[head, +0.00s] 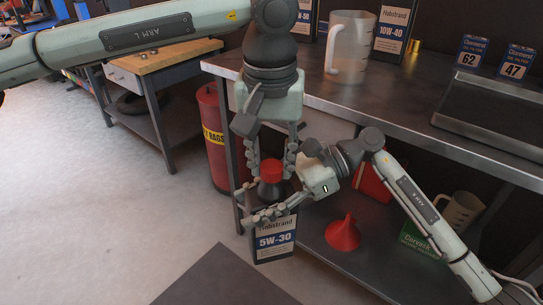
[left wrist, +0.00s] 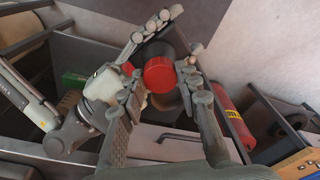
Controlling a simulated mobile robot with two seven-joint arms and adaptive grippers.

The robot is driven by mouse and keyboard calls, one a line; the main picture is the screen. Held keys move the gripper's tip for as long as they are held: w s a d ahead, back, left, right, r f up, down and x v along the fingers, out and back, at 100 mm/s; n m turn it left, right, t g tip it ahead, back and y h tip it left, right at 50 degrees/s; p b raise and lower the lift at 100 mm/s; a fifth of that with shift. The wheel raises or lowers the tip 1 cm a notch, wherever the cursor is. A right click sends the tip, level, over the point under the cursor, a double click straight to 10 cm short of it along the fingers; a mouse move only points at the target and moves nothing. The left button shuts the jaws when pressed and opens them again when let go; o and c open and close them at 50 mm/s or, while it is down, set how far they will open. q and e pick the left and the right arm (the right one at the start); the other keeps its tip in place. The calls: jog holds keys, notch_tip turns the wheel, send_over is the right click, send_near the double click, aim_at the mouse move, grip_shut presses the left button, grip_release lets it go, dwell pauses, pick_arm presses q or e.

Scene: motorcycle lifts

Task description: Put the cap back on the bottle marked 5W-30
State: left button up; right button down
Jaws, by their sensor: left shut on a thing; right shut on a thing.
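The bottle marked 5W-30 (head: 275,243) is dark with a white and blue label and stands upright in the head view, in front of the bench. My left gripper (head: 271,160) comes down from above and is shut on the red cap (head: 271,171), which also shows between its fingers in the left wrist view (left wrist: 160,74). The cap is over the dark neck of the bottle; I cannot tell whether it is seated. My right gripper (head: 248,204) reaches in from the right and is shut around the upper part of the bottle. Its fingers partly hide the bottle's top.
A steel bench (head: 420,125) stands behind, with a clear jug (head: 348,50), a 10W-40 bottle (head: 391,30) and filter boxes (head: 472,55). A red funnel (head: 342,234) sits on its lower shelf. A red rags bin (head: 212,140) stands left of the bottle. The left floor is clear.

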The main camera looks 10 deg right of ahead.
pick_arm(q)
jog(key=m, duration=0.4)
jog(key=shift+a+m+h, duration=0.1)
jog(key=shift+m+h, duration=0.2)
jog(key=shift+m, duration=0.1)
jog(key=m, duration=0.5)
jog(key=shift+w+g, duration=0.1)
jog(key=shift+g, duration=0.3)
jog(key=o, duration=0.7)
jog(key=shift+c, duration=0.2)
